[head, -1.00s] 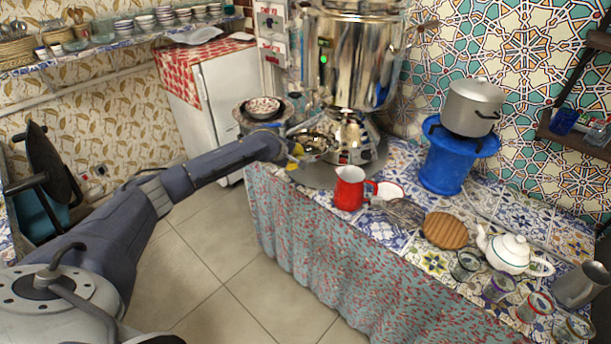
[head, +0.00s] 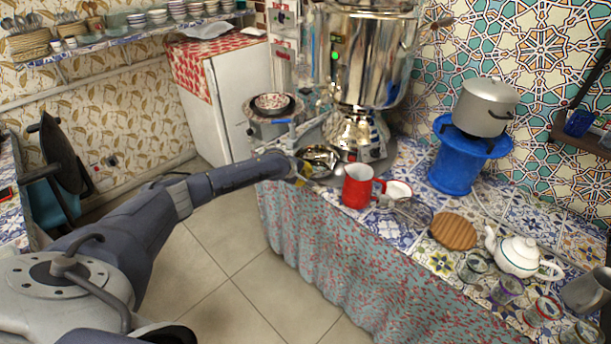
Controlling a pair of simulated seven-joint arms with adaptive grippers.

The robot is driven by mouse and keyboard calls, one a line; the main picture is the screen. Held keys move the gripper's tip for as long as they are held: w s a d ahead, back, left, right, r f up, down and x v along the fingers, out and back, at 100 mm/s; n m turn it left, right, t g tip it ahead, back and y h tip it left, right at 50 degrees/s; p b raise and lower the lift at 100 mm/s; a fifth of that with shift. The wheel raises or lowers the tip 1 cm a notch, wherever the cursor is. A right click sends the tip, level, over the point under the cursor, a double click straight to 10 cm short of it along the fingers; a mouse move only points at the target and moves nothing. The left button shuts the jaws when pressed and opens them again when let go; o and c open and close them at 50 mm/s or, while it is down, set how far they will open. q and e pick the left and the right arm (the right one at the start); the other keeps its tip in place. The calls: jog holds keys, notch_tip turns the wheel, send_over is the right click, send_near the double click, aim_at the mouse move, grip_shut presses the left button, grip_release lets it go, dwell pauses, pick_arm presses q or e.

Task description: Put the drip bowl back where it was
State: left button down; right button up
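The drip bowl appears to be the shiny metal bowl (head: 320,158) at the left end of the counter, in front of the samovar (head: 362,55). It looks tilted, with its inside partly showing. My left gripper (head: 303,176) is at the bowl's near left rim and appears shut on it. The fingertips are small and partly hidden, and I cannot tell whether the bowl touches the counter. The samovar's base (head: 360,135) stands just behind and right of the bowl. My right gripper is not in view.
A red mug (head: 357,187) stands close to the right of the bowl, beside a small white bowl (head: 398,189) and a wire strainer (head: 412,211). A patterned bowl (head: 272,101) sits behind on a stand. A wooden disc (head: 453,232) and white teapot (head: 517,256) are farther right.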

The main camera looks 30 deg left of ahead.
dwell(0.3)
pick_arm(q)
jog(key=c, duration=2.1)
grip_release()
jog(key=shift+f, duration=0.15)
jog(key=shift+o, duration=1.1)
